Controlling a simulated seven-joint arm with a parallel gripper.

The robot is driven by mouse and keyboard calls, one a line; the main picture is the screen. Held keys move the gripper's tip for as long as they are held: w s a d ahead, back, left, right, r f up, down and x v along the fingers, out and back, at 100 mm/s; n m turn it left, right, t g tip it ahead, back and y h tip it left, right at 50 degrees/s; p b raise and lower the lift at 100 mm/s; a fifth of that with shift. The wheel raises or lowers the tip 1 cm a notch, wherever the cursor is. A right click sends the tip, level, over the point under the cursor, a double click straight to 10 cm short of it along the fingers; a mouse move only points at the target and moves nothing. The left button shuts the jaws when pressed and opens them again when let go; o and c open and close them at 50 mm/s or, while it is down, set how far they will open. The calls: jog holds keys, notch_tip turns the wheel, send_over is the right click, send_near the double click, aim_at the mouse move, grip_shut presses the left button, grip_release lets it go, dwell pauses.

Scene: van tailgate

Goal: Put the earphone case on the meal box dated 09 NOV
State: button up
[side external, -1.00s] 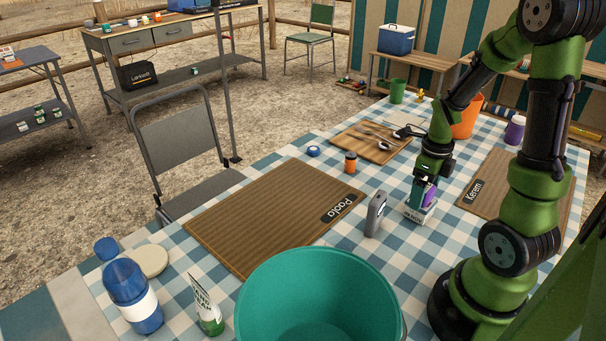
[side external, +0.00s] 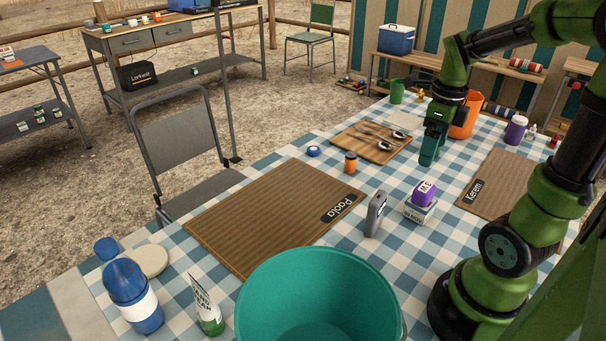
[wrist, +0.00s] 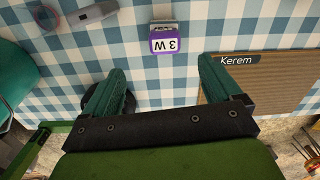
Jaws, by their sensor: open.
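The purple earphone case (side external: 424,192) rests on top of a small white meal box (side external: 419,214) on the checked tablecloth. The case has a white label with dark letters. The date print on the box's front is too small to read with certainty. The case also shows in the wrist view (wrist: 167,31), ahead of the fingers. My gripper (side external: 428,160) is open and empty, raised above and behind the case, clear of it. In the wrist view its two fingers (wrist: 161,72) are spread wide with nothing between them.
The Paola mat (side external: 270,215) lies left and the Kerem mat (side external: 510,180) right. A teal bucket (side external: 320,290) is in front.

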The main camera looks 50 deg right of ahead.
jog(key=w+a+r+n+t+y, duration=0.1)
jog(key=a+r+n+t, duration=0.2)
jog(key=a+n, duration=0.7)
jog(key=w+a+r+n+t+y, duration=0.1)
jog(key=a+r+n+t, duration=0.2)
jog(key=a+n, duration=0.8)
jog(key=n+t, duration=0.1)
jog(key=n, duration=0.8)
jog(key=shift+a+n, duration=0.2)
jog(key=shift+n, duration=0.2)
